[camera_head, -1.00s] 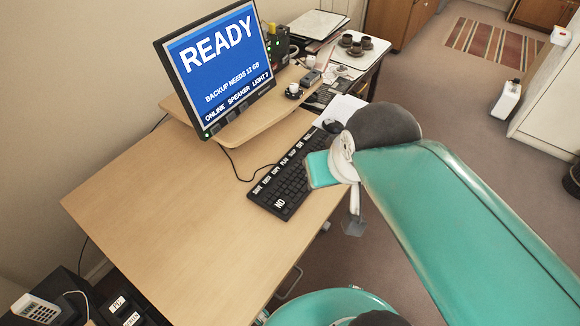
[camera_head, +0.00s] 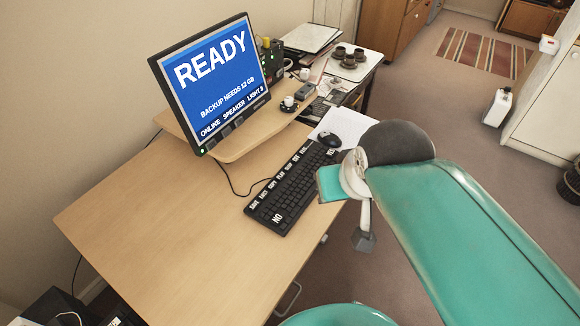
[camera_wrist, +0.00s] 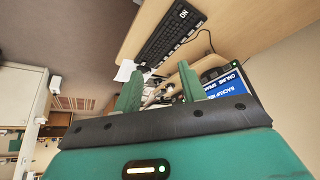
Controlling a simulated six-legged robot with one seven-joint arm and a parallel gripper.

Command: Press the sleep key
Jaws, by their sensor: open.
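The black keyboard (camera_head: 293,187) lies on the desk near its right edge. It also shows in the wrist view (camera_wrist: 172,38), at the top. A row of white-labelled keys runs along its monitor-side edge, and larger NO and YES keys sit at its ends. The labels are too small to tell which key is sleep. My gripper (camera_wrist: 160,86) is open and empty, its two green fingers apart. In the head view my arm's end hangs beside the keyboard's right side, seemingly above the desk edge.
The monitor (camera_head: 213,75) reads READY and stands on a wooden riser (camera_head: 243,143). A mouse (camera_head: 329,139) and paper (camera_head: 345,124) lie beyond the keyboard. A tray (camera_head: 358,70) with brown cups stands farther back. The desk (camera_head: 165,225) is clear at the left front.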

